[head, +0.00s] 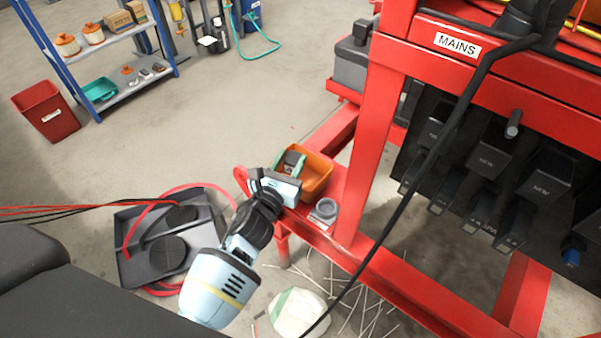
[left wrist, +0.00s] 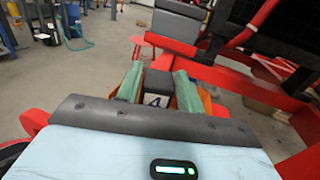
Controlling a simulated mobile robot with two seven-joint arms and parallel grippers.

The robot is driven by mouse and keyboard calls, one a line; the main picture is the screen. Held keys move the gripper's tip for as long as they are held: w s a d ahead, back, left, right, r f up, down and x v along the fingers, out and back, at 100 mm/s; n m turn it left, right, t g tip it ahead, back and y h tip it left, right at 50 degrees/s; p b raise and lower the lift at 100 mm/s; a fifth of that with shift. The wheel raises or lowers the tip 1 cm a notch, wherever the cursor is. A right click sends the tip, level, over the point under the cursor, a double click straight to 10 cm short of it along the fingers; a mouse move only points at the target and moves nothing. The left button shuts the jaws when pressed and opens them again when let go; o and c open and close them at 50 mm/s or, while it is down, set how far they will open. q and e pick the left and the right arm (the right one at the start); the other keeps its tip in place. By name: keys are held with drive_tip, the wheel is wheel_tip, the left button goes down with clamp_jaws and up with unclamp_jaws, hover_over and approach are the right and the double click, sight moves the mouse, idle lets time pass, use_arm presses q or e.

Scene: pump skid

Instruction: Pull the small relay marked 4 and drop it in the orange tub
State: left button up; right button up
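The orange tub (head: 322,168) stands on the red skid frame, left of the upright post. My left gripper (head: 291,163) is at the tub, its fingers over the tub's opening. In the left wrist view the two greenish fingers (left wrist: 158,88) flank a small dark relay with a white label marked 4 (left wrist: 155,100). They appear shut on it, with no clear gap on either side. Orange tub walls show beside and behind the fingers. How far the relay is above the tub's floor is hidden. My right gripper is in neither view.
A red post (head: 376,130) rises right of the tub, with a black cable hanging in front. A small grey round container (head: 325,210) sits on the frame near the tub. A row of black units (head: 490,160) hangs at right. A black tray (head: 160,245) with hoses lies on the floor.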

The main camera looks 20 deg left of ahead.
use_arm(q)
drive_tip(key=o, duration=0.4)
drive_tip(key=s, duration=0.8)
drive_tip(key=shift+a, duration=0.25)
idle(0.4)
